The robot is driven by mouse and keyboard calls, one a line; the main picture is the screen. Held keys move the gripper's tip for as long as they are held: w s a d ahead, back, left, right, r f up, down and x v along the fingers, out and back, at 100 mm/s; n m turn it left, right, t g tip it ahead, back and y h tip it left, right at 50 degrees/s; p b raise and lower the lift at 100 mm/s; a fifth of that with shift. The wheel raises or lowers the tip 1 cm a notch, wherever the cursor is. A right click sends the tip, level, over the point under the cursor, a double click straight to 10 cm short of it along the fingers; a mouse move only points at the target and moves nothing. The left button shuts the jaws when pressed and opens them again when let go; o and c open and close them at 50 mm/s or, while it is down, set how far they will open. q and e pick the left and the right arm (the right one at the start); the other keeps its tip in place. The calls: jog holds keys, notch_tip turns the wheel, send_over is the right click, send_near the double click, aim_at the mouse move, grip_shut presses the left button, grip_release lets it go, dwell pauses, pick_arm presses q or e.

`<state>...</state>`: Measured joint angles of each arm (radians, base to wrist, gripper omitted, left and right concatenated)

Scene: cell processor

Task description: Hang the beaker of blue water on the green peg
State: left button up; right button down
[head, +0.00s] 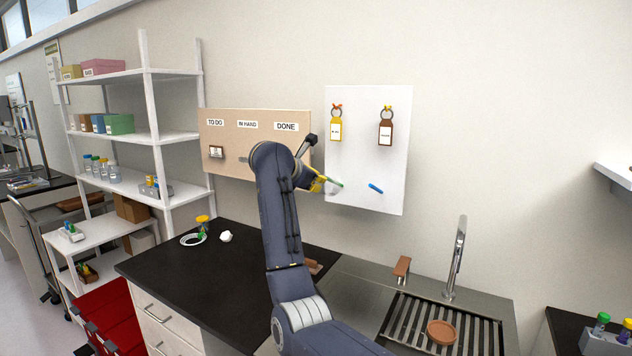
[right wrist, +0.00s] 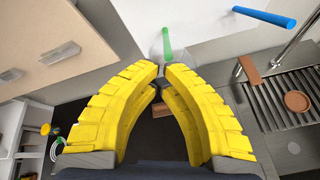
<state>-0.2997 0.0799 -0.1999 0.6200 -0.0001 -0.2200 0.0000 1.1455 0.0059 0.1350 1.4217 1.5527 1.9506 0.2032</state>
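The green peg (head: 335,182) sticks out low on the left of the white wall panel (head: 365,120). It also shows just beyond my fingertips in the right wrist view (right wrist: 167,45). My right gripper (head: 320,183) is raised beside the green peg. In the wrist view its yellow fingers (right wrist: 163,68) arch together with a narrow gap at the tips. A small dark piece shows between them; I cannot tell whether it is held. A pale patch lies under the peg by the fingertips, too unclear to name. My left gripper is not in view.
A blue peg (head: 376,188) is right of the green one. The sink (head: 430,325) and tap (head: 456,260) are at the lower right. The black counter (head: 170,265) is mostly clear.

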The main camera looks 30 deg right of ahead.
jog(key=shift+w+d+f, duration=0.2)
jog(key=shift+d, duration=0.2)
dwell(0.3)
jog(key=v, duration=1.4)
jog(key=shift+s+a, duration=0.15)
jog(key=shift+a, duration=0.05)
jog(key=shift+r, duration=0.15)
dwell(0.5)
